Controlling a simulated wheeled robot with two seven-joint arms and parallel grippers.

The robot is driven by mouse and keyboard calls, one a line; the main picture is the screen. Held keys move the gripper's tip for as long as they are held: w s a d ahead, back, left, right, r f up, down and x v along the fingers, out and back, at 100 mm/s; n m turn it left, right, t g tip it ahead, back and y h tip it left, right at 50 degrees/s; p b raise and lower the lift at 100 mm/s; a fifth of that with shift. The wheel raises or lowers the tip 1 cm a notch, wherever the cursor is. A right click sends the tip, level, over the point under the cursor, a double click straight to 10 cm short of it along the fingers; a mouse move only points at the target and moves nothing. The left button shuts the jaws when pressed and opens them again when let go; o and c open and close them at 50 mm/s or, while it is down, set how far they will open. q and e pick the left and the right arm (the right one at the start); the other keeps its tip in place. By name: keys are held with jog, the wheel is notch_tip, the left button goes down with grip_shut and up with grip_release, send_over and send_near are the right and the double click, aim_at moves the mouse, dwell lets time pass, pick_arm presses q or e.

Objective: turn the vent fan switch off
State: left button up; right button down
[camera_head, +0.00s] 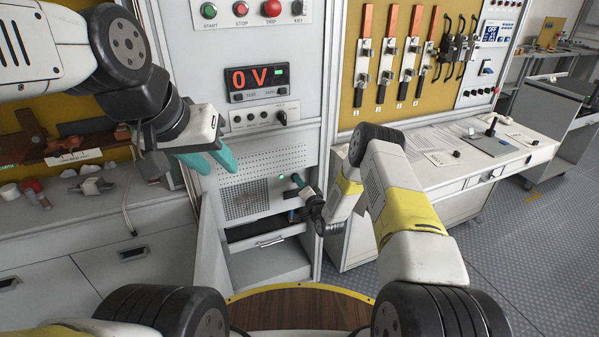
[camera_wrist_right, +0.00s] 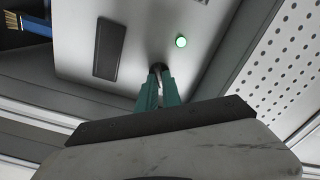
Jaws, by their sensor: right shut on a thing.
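The vent fan switch (camera_wrist_right: 156,67) is a small dark knob on a light grey panel, mostly hidden between the teal fingertips in the right wrist view. My right gripper (camera_wrist_right: 157,76) is shut on it. In the head view my right gripper (camera_head: 297,181) reaches the lower cabinet panel from the right, beside a small lit green lamp (camera_head: 281,177). That lamp (camera_wrist_right: 181,41) glows close to the fingertips in the wrist view. The switch's exact angle is hidden. My left gripper (camera_head: 218,163) hangs in front of the cabinet at upper left, teal fingers apart and empty.
The perforated vent panel (camera_head: 240,199) is left of the switch. Above it, a display (camera_head: 257,78) reads 0 V. An open drawer (camera_head: 270,240) lies below. A side bench with parts (camera_head: 88,186) stands left, and a white console (camera_head: 480,150) right.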

jog(key=n, duration=1.1)
jog(key=shift+s+a+n, duration=0.1)
jog(key=shift+a+n, duration=0.05)
jog(key=shift+n, duration=0.15)
dwell(0.5)
jog(key=c, duration=1.5)
grip_release()
jog(key=v, duration=0.8)
